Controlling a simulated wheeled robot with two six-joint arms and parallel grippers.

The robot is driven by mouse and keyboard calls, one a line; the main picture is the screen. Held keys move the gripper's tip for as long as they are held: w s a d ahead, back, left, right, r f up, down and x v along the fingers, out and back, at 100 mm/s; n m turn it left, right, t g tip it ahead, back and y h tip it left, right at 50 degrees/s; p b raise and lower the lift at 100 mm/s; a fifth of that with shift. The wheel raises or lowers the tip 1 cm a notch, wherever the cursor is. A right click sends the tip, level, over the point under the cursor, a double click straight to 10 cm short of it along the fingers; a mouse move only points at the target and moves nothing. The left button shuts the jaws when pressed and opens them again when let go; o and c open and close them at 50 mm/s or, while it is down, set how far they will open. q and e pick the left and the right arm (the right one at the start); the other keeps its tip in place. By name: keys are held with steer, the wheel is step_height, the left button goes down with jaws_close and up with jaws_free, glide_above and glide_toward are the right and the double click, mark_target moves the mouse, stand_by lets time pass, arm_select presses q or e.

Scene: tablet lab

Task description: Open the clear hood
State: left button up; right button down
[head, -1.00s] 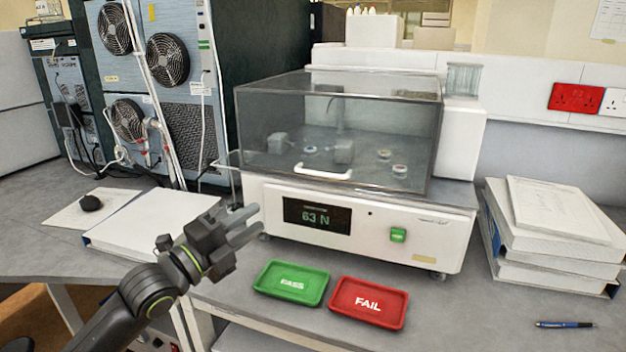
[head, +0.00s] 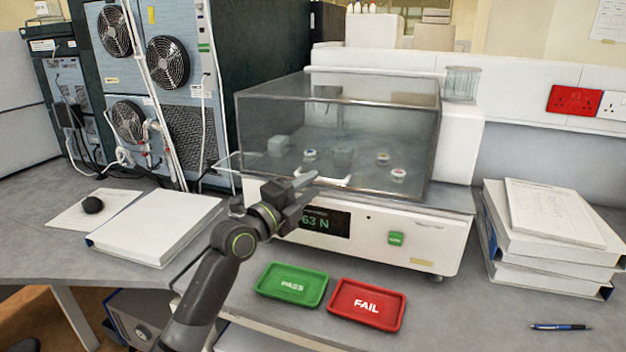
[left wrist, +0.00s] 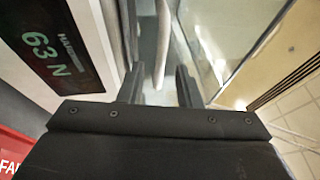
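The clear hood (head: 290,120) is a smoky transparent box, shut down on the white tester (head: 380,240), which has a "63 N" display. A white handle (head: 338,182) runs along the hood's lower front edge, partly hidden by my gripper. My left gripper (head: 312,186) is at the handle's left part. In the left wrist view the fingers (left wrist: 159,82) are apart, and the white handle (left wrist: 163,45) shows in the gap ahead of them. I cannot tell whether they touch it. My right gripper is in neither view.
A green PASS tray (head: 292,299) and a red FAIL tray (head: 366,321) lie in front of the tester. White binders (head: 155,225) lie at left, and a stack of binders (head: 550,240) stands at right. Small round parts (head: 398,177) sit inside the hood.

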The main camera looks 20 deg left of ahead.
arm_select(q)
steer(key=shift+x, duration=0.85)
jaws_close()
